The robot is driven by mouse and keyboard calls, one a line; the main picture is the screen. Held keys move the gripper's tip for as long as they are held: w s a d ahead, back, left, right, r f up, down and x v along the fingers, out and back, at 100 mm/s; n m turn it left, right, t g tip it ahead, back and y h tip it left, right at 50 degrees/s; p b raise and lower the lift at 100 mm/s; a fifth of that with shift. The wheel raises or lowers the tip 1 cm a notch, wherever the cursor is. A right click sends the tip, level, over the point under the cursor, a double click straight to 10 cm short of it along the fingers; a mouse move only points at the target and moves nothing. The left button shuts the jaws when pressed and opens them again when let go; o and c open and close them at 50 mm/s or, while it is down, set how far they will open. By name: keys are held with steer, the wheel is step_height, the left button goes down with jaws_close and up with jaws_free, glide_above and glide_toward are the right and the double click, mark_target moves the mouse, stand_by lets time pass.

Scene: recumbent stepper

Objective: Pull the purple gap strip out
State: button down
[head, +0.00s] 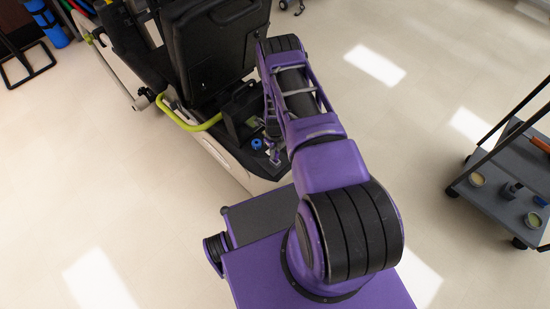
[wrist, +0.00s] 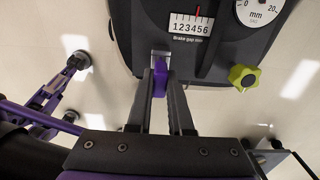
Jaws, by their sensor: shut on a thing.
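The purple gap strip (wrist: 159,78) shows in the wrist view as a short purple piece between the fingers of my gripper (wrist: 160,72). The fingers are shut on it. Its far end meets the lower edge of a dark housing (wrist: 205,48) labelled "Brake gap", with a counter reading 123456. I cannot tell how much of the strip sits inside the housing. In the head view my gripper is mostly hidden by my arm, low beside the black stepper machine (head: 215,50), and the strip cannot be made out.
A yellow-green knob (wrist: 244,78) is right of my gripper, and a round mm dial (wrist: 262,10) is above it. In the head view a blue knob (head: 257,144) sits on the machine's base. A dark shelf cart (head: 500,195) stands at the right; the floor between is clear.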

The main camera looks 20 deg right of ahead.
steer(key=shift+r+p, duration=0.4)
steer(key=shift+r, duration=0.9)
steer(key=shift+r, duration=0.1)
steer(key=shift+r+p, duration=0.5)
steer(key=shift+r, duration=0.9)
